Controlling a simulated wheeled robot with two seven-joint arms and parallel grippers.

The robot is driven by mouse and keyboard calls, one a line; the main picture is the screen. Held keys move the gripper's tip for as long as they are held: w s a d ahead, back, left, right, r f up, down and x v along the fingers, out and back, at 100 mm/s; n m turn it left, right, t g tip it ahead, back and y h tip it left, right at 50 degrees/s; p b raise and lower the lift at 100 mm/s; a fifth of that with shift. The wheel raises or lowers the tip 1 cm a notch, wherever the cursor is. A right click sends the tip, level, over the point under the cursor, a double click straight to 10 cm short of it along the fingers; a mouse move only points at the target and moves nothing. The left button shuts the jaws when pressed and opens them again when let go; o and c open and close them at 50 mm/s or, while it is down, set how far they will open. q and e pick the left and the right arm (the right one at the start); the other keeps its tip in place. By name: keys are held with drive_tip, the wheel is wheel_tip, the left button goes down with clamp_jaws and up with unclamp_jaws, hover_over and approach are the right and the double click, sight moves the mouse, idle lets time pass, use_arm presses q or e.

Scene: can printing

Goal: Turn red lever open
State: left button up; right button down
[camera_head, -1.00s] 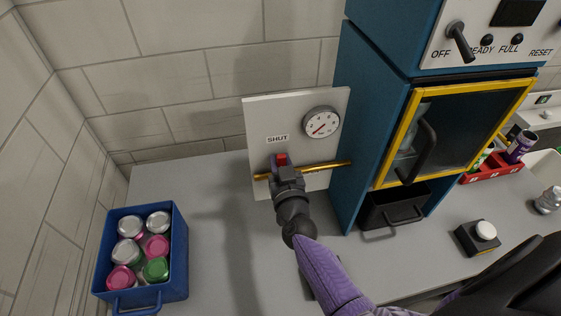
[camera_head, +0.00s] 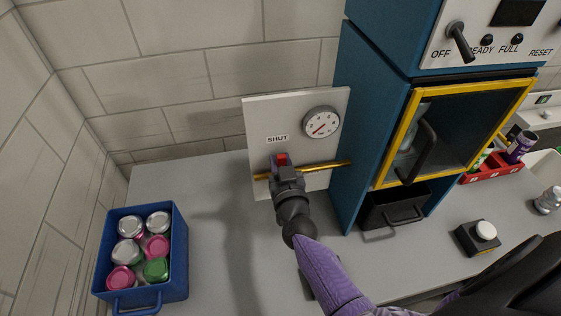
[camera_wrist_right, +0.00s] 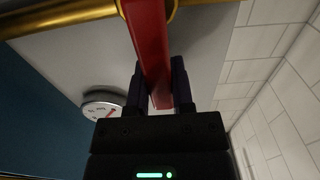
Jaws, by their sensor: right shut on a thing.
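The red lever (camera_wrist_right: 150,45) sits on a brass pipe (camera_head: 325,167) in front of a white wall panel (camera_head: 262,120). In the head view only a small part of the lever (camera_head: 282,159) shows above my gripper. My right gripper (camera_head: 281,165) is shut on the lever. The right wrist view shows its two dark fingers (camera_wrist_right: 158,90), one on each side of the lever's end. The panel carries the word SHUT and a round gauge (camera_head: 321,122) with a red needle. My left gripper is not in view.
A blue machine (camera_head: 365,110) with a yellow-framed door (camera_head: 395,140) stands right of the panel. A blue crate (camera_head: 180,285) of several cans sits at the left. A black button box (camera_head: 470,240) is on the counter at the right. The grey counter (camera_head: 200,190) between crate and panel is clear.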

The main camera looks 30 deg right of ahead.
sight(301, 166)
drive_tip(key=d+m, duration=0.1)
drive_tip(key=m, duration=0.2)
drive_tip(key=d+f+m+b, duration=0.1)
drive_tip(key=m, duration=0.2)
drive_tip(key=s+d+f+m+b, duration=0.1)
drive_tip(key=d+m, duration=0.1)
drive_tip(key=m, duration=0.1)
drive_tip(key=f+m+b, duration=0.1)
drive_tip(key=m, duration=0.1)
drive_tip(key=d+f+m+b, duration=0.1)
drive_tip(key=m, duration=0.1)
drive_tip(key=shift+s+d+b, duration=0.1)
drive_tip(key=shift+s+b, duration=0.1)
drive_tip(key=shift+b, duration=0.2)
drive_tip(key=shift+d+f+m+b, duration=0.1)
drive_tip(key=shift+f+m+b, duration=0.3)
drive_tip(key=shift+m, duration=0.45)
drive_tip(key=shift+d+f+m+b, duration=0.1)
drive_tip(key=shift+f+m+b, duration=0.2)
drive_tip(key=shift+m+b, duration=0.35)
drive_tip(key=shift+f+m+b, duration=0.3)
drive_tip(key=shift+f+m, duration=0.05)
drive_tip(key=shift+m, duration=0.65)
drive_tip(key=shift+c, duration=2.4)
unclamp_jaws()
